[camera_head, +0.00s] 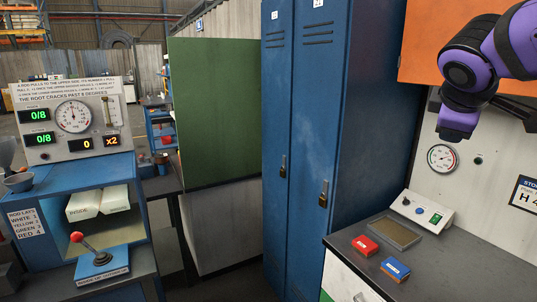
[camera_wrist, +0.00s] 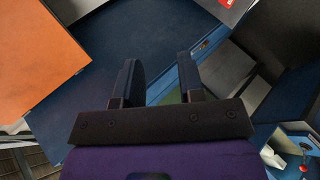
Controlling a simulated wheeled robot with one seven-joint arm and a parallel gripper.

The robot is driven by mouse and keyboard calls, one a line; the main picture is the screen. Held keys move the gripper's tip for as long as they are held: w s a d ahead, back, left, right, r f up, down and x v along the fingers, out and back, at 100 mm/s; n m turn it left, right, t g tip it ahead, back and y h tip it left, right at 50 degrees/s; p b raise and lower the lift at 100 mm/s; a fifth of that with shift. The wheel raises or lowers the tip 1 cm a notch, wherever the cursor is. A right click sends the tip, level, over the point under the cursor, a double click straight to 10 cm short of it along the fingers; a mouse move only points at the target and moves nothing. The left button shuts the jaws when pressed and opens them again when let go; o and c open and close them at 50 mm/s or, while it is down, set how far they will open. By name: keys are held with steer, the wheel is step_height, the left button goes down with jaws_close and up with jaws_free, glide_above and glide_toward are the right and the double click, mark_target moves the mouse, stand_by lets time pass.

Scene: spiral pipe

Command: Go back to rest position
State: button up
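My gripper (camera_wrist: 158,65) shows in the wrist view with its two dark fingers spread apart and nothing between them. Blue surfaces and part of an orange panel lie beyond it, and it appears clear of them. In the head view my purple arm is raised at the upper right, in front of the orange panel (camera_head: 430,45) and above the grey bench (camera_head: 470,262). The fingers are hard to make out in that view.
A red box (camera_head: 365,245) and a blue box (camera_head: 395,269) lie on the bench by a shallow tray (camera_head: 397,232) and a button box (camera_head: 422,212). Blue lockers (camera_head: 330,130) stand in the middle. At left is a gauge console (camera_head: 75,118) with a red-knobbed lever (camera_head: 78,238).

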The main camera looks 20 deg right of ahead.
steer(key=s+a+f+m+y, duration=0.2)
steer(key=a+f+m+y, duration=0.1)
steer(key=a, duration=0.5)
steer(key=s+a+f+m+y, duration=0.3)
steer(key=a+f+y, duration=0.1)
steer(key=a, duration=0.5)
steer(key=shift+a+f+g+y, duration=0.3)
steer(key=shift+f+g+y, duration=0.1)
steer(key=shift+o, duration=0.2)
steer(key=shift+s, duration=0.1)
